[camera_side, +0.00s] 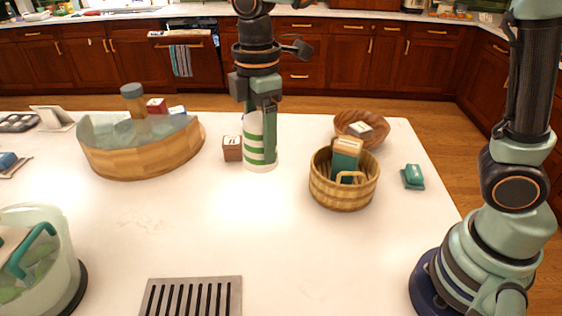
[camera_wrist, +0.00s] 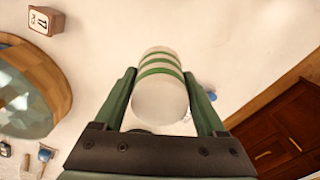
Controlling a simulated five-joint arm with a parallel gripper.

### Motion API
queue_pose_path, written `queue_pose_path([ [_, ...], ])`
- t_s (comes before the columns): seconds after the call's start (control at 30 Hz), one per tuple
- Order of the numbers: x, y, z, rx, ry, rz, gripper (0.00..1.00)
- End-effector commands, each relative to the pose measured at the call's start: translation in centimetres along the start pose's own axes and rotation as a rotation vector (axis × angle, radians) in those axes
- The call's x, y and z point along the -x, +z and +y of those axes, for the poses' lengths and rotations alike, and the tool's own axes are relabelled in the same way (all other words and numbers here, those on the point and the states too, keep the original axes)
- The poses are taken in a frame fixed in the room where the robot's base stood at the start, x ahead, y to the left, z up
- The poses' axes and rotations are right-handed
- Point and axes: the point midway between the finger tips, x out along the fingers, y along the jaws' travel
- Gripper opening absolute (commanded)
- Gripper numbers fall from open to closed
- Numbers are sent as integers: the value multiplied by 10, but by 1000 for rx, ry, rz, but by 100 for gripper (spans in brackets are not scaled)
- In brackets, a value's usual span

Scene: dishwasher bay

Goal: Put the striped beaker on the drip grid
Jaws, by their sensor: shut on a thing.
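The striped beaker (camera_side: 260,150) is a tall white cylinder with green bands. It is upright in the side view, its base at or very near the white tabletop; I cannot tell whether it touches. My gripper (camera_side: 261,108) comes down over its upper part and is shut on it. In the wrist view the beaker (camera_wrist: 160,85) sits between the two fingers of my gripper (camera_wrist: 163,95). The drip grid (camera_side: 192,297) is a grey slotted plate at the near edge of the side view, partly cut off, with nothing on it.
A small brown block (camera_side: 232,148) stands just left of the beaker. A curved wooden tub (camera_side: 140,160) is farther left. A wicker basket (camera_side: 344,193) and a wooden bowl (camera_side: 362,127) are to the right. The table between beaker and grid is clear.

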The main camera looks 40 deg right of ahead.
Motion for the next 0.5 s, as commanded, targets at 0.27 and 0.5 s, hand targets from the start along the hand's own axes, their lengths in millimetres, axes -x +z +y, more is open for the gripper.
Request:
queue_pose_path([
  [0.27,9,-83,-25,29,-1,0,17],
  [0.5,11,-166,-76,46,0,0,17],
])
